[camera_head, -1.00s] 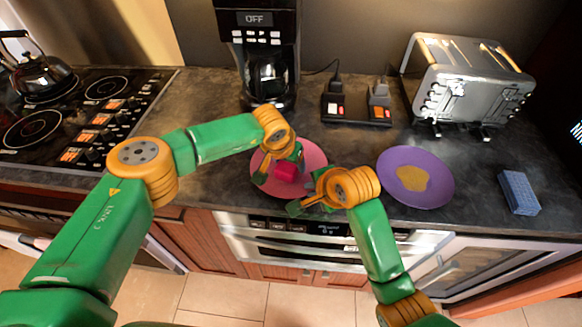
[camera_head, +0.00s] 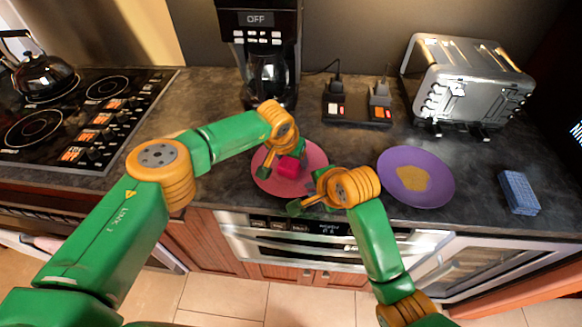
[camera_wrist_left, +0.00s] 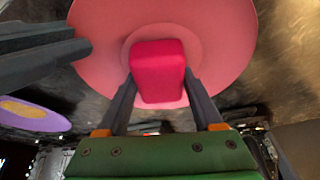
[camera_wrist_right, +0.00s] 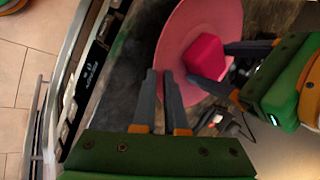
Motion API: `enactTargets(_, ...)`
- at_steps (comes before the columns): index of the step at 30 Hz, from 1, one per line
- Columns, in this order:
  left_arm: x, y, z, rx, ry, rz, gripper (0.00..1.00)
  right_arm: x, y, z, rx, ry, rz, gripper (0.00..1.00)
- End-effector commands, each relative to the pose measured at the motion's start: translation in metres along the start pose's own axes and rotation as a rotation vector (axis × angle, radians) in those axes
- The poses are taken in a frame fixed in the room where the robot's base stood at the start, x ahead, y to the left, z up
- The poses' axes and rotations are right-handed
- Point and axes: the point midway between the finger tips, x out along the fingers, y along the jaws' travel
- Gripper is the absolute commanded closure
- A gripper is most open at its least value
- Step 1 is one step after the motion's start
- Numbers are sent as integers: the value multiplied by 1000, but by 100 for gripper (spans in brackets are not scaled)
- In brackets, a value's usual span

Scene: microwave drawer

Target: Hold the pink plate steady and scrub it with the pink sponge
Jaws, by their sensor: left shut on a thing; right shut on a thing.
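The pink plate (camera_head: 316,157) lies on the dark counter; it also fills much of the left wrist view (camera_wrist_left: 225,45) and shows in the right wrist view (camera_wrist_right: 180,40). My left gripper (camera_head: 291,159) is shut on the pink sponge (camera_head: 287,168), a bright block, over the middle of the plate. The left wrist view shows the sponge (camera_wrist_left: 158,70) between both fingers. My right gripper (camera_head: 308,188) is at the plate's near right edge. In the right wrist view its fingers (camera_wrist_right: 161,75) close on the plate's rim. The sponge's contact face is hidden.
A purple plate (camera_head: 435,175) with a yellowish-brown patch lies to the right, and a blue block (camera_head: 519,193) beyond it. A coffee maker (camera_head: 268,60), a power strip (camera_head: 355,112) and a toaster (camera_head: 470,80) stand behind. The stove (camera_head: 75,115) is at left.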

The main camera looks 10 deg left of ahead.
Motion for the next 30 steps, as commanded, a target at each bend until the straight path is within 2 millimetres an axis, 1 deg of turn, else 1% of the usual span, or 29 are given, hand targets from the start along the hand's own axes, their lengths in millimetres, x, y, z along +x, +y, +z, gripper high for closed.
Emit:
enactTargets(1,2,0,1,0,1,1,77,2,4,2,-2,-5,12,100)
enactTargets(5,-1,0,-1,0,3,1,77,2,4,2,-2,-5,12,100)
enactTargets(15,-45,0,-20,-1,5,1,77,1,2,1,-1,-3,7,100)
enactTargets(18,-53,0,-23,-1,3,1,77,1,2,1,-1,-3,7,100)
enactTargets(21,-56,-1,-23,-1,3,1,77,1,2,1,-1,-3,6,100)
enactTargets(23,-56,-7,-22,-2,2,1,77,1,2,1,-1,-2,5,100)
enactTargets(30,-61,-46,-10,-3,2,0,77,1,1,1,-1,-2,4,100)
